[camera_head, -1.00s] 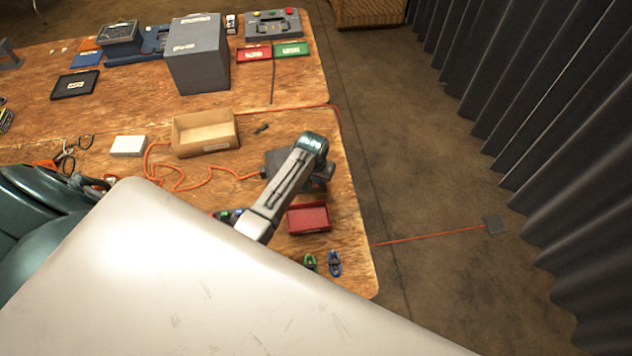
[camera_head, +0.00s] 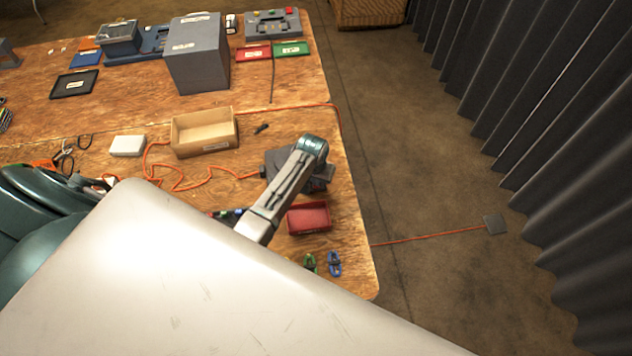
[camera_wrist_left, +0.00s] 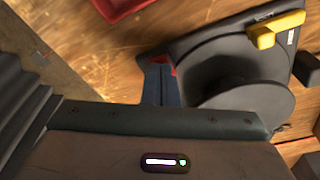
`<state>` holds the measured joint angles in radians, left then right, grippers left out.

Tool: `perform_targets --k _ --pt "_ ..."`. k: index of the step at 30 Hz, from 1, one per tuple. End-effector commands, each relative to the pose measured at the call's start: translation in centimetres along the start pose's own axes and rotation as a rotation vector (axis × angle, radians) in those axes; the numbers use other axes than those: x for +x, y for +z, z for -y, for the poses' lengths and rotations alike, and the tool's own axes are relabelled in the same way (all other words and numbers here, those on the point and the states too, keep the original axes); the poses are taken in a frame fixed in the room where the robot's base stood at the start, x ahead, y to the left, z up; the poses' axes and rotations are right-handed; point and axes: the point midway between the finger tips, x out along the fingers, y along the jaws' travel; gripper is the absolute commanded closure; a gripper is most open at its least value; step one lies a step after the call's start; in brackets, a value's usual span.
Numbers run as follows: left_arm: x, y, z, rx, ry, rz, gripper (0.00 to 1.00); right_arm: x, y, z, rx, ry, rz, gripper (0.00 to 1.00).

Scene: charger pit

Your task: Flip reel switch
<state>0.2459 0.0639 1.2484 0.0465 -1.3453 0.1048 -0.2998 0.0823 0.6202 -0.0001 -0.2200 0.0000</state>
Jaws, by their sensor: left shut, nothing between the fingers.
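The dark grey reel unit (camera_head: 277,158) sits near the right edge of the wooden table, partly hidden behind my left arm. In the left wrist view, the reel's round grey drum (camera_wrist_left: 240,75) fills the right side, with a yellow block (camera_wrist_left: 275,30) on its housing. My left gripper (camera_wrist_left: 162,68) is shut and empty, its narrow dark fingers beside the drum. A small red part (camera_wrist_left: 171,62) shows at the fingertips; I cannot tell whether it is the switch or whether they touch. In the head view my left wrist hides the fingers. My right gripper is not in view.
A red tray (camera_head: 309,217) lies in front of the reel, with green (camera_head: 310,262) and blue (camera_head: 334,263) clips nearby. An open cardboard box (camera_head: 205,132) and an orange cord (camera_head: 185,186) lie left. The floor right of the table is mostly clear.

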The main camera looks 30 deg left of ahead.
Motion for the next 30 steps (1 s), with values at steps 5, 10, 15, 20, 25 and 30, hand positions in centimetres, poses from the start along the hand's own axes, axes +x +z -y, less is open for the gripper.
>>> perform_targets --k 5,10,15,20,25,30 --pt "0.3 0.0 0.0 0.0 0.0 0.0 1.0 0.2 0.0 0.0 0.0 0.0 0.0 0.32" --pt "0.3 0.0 0.0 0.0 0.0 0.0 1.0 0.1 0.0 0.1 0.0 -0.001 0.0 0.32" --pt "-1.1 -0.2 0.0 0.0 0.0 0.0 1.0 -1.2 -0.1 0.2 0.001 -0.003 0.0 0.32" --pt "-2.4 -0.3 0.0 0.0 0.0 0.0 1.0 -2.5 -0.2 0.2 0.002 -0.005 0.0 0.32" --pt "-3.2 -0.5 0.0 0.0 0.0 -0.002 1.0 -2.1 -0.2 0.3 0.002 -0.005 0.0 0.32" --pt "-4.6 -0.7 0.0 0.0 0.0 -0.001 1.0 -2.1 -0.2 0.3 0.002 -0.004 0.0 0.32"
